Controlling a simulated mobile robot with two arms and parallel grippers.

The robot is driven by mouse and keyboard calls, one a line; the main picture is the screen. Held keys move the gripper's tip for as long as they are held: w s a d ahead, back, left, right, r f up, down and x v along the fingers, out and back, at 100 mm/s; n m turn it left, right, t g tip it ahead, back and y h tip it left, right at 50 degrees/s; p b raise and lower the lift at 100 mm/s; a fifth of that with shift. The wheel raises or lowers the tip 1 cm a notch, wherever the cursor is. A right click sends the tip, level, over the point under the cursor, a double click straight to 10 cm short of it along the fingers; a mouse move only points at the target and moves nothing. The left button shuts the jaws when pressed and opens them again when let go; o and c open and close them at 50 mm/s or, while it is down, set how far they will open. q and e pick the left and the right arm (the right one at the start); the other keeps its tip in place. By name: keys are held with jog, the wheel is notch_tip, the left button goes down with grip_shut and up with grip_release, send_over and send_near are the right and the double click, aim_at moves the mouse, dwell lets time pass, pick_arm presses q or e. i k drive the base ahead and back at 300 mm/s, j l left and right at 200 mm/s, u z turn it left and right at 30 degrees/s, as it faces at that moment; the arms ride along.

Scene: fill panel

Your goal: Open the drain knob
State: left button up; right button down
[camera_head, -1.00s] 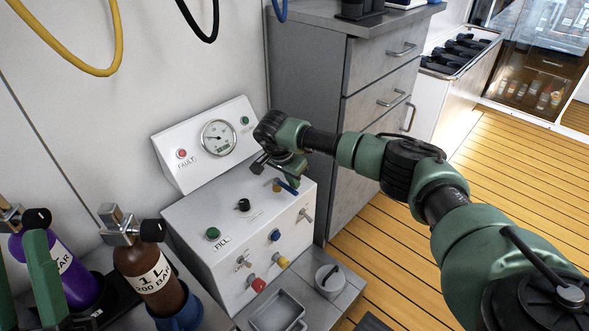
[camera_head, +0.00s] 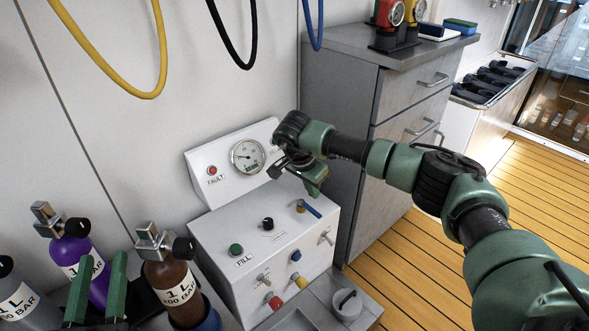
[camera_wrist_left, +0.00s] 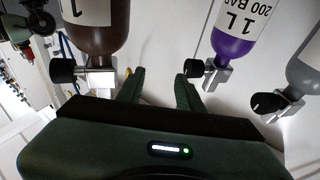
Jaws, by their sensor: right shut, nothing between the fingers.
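The white fill panel (camera_head: 215,235) stands against the wall. Its top carries a green button (camera_head: 236,249), a black knob (camera_head: 267,223) and a brass valve with a blue lever (camera_head: 311,209). Its front has a blue knob (camera_head: 295,255), a yellow fitting (camera_head: 301,282), a red fitting (camera_head: 275,302) and metal levers. I cannot read which control is the drain knob. My right gripper (camera_head: 318,186) is shut and empty, just above the blue lever, apparently apart from it. My left gripper (camera_head: 97,287) is open and empty near the bottles; its fingers also show in the left wrist view (camera_wrist_left: 158,85).
A brown bottle (camera_head: 173,275) and a purple bottle (camera_head: 85,258) stand left of the panel, near my left gripper. A grey cabinet (camera_head: 335,110) rises behind my right arm. A white lidded pot (camera_head: 347,306) sits by the panel. Hoses hang above; wooden floor is clear at right.

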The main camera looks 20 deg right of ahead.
aim_at(275, 304)
jog(key=k, duration=1)
